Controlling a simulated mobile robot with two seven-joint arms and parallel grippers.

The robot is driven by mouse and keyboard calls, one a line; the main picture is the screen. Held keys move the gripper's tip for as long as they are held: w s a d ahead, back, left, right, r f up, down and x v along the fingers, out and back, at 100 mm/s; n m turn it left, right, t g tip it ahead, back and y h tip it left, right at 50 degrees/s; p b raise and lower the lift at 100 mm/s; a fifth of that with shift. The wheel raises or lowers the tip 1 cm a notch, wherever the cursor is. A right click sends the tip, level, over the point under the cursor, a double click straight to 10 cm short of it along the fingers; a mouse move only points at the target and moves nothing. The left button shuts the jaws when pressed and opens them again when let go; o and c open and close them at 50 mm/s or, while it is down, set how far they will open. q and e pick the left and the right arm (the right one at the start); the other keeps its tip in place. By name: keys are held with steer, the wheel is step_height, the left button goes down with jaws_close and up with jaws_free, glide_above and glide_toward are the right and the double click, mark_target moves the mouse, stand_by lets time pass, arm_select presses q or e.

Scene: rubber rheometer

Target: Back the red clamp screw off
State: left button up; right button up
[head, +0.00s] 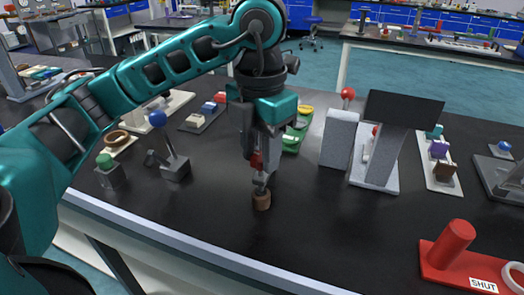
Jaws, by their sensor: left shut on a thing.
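My left gripper (262,183) points down over the front middle of the black bench. Its fingers are shut on a small brown cylinder (261,200), at or just above the bench top; I cannot tell if it touches. A small red part (257,161) shows among the grey fingers, and its nature is unclear. No part is clearly a clamp screw. A red ball knob (347,94) tops a grey block (339,138) right of the gripper. A red cylinder (455,242) stands tilted on a red plate at the front right. My right gripper is out of view.
A black screen (403,108) stands on a grey post beside the block. A blue-knobbed lever (157,118) and a green-knobbed block (105,161) stand left. A label reading SHUT (483,284) is on the red plate. The front middle bench is clear.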

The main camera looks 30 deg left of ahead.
arm_select(q)
steer(key=shift+n, duration=0.4)
steer(key=shift+n+p, duration=0.35)
steer(key=shift+n, duration=1.75)
steer(key=o, duration=0.9)
